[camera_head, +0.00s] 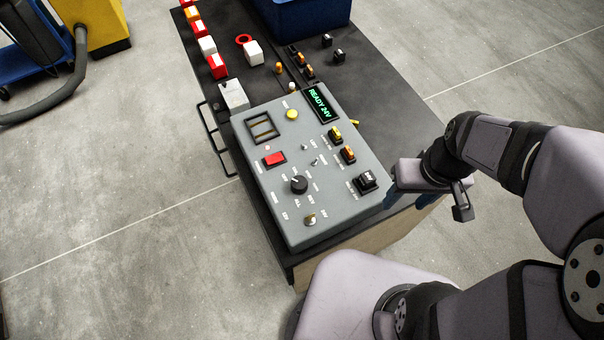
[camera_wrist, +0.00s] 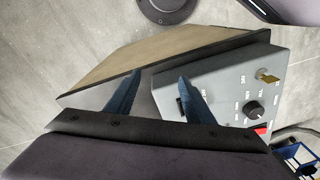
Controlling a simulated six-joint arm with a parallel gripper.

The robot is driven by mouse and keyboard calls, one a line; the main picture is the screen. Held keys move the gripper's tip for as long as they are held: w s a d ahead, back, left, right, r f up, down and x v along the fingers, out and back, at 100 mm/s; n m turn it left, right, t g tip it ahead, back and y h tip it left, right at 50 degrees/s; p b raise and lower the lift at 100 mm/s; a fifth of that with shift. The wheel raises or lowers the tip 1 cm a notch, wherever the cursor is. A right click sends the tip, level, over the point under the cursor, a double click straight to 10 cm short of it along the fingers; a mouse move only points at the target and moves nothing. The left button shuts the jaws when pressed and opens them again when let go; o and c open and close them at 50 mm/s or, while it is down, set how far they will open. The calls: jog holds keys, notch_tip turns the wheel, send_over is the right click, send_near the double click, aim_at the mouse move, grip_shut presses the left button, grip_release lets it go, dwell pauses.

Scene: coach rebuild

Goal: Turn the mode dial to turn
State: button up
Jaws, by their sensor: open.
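The mode dial (camera_head: 299,185) is a black round knob with a pale pointer line, on the lower middle of the grey control panel (camera_head: 345,240). Small white labels ring it, too small to read surely. It also shows in the wrist view (camera_wrist: 254,109), right of my fingers. My gripper (camera_head: 404,203) is at the panel's right edge, near the black connector, apart from the dial. In the wrist view its two blue fingers (camera_wrist: 155,88) are spread with nothing held between them. The fingertips are partly hidden in the head view.
A blue bin (camera_head: 300,15) and several blocks stand behind on the dark bench. Space above the dial is clear.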

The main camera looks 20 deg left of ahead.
aim_at(299, 182)
jog(key=a+r+n, duration=0.1)
jog(key=a+n, duration=0.2)
jog(key=w+a+r+n+y, duration=0.1)
jog(key=a+n, duration=0.1)
jog(key=a, duration=0.1)
jog(key=w+a+r+n+p, duration=0.1)
jog(key=a+n, duration=0.2)
jog(key=a, duration=0.1)
jog(key=shift+r+n+y, duration=0.3)
jog(key=shift+r+y, duration=0.05)
jog(key=shift+y, duration=0.05)
jog(key=s+a+r+n+g+y+b, duration=0.2)
jog(key=a+n, duration=0.8)
jog(key=shift+h, duration=0.3)
jog(key=shift+p+x, duration=0.75)
jog(key=shift+x, duration=3.05)
jog(key=shift+s+d, duration=0.1)
jog(key=shift+d, duration=0.05)
jog(key=shift+c, duration=0.5)
jog(key=c, duration=0.9)
